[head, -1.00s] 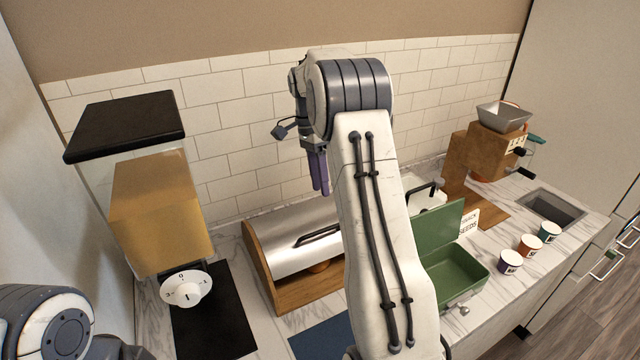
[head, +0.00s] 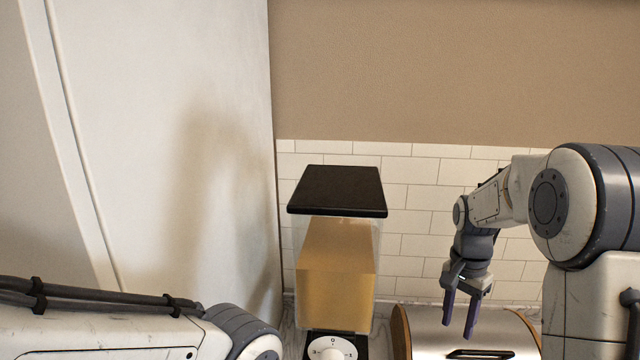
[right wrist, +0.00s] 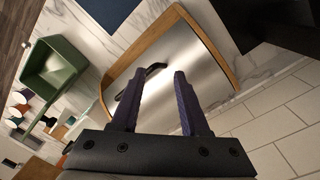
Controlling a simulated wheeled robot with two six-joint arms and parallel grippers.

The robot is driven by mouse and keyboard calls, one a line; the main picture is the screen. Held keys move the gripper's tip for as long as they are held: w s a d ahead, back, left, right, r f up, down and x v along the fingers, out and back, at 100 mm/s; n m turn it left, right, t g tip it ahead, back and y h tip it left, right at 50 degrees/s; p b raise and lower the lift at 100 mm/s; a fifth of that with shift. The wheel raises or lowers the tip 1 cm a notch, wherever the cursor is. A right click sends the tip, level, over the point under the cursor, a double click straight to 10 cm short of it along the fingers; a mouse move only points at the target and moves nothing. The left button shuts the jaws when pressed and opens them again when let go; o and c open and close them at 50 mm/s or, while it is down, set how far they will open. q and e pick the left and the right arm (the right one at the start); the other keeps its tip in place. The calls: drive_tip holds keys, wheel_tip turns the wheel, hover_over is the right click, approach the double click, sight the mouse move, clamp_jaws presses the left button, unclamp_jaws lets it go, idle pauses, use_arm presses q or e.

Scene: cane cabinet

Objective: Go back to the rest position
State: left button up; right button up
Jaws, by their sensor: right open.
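My right gripper (head: 460,314) hangs in the air at the right of the head view, its two purple fingers apart and pointing down. It is above the bread box (head: 425,338), a wooden-sided box with a curved metal lid. In the right wrist view the open fingers (right wrist: 155,88) have nothing between them, and the bread box lid (right wrist: 190,55) with its dark handle lies beyond them. My left arm comes in at the lower left of the head view; its gripper is out of view.
A dispenser (head: 338,270) with a black lid, tan contents and a white dial stands on the counter left of the bread box. A tall white panel (head: 190,150) is at the left. The right wrist view also shows a green open box (right wrist: 52,65) and a blue mat (right wrist: 108,10).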

drive_tip(key=s+a+f+n+t+y+b, duration=0.1)
drive_tip(key=s+a+f+n, duration=0.4)
drive_tip(key=s+a+n, duration=0.9)
drive_tip(key=s+a+t+b, duration=0.1)
drive_tip(key=s+a+b, duration=0.1)
drive_tip(key=a, duration=0.2)
drive_tip(key=shift+s+a+n, duration=0.25)
drive_tip(key=shift+n, duration=0.05)
drive_tip(key=s+a+n+b, duration=0.1)
drive_tip(key=s, duration=0.1)
drive_tip(key=s+a+n, duration=0.1)
drive_tip(key=s+a, duration=0.1)
drive_tip(key=s, duration=0.1)
drive_tip(key=s+a+n+g+b, duration=0.1)
drive_tip(key=s, duration=0.1)
drive_tip(key=shift+s+a+r+b, duration=0.15)
drive_tip(key=shift+s+a+b, duration=0.15)
drive_tip(key=shift+s+b, duration=0.05)
drive_tip(key=shift+c, duration=1)
drive_tip(key=shift+s+n, duration=0.3)
clamp_jaws()
drive_tip(key=shift+r, duration=0.1)
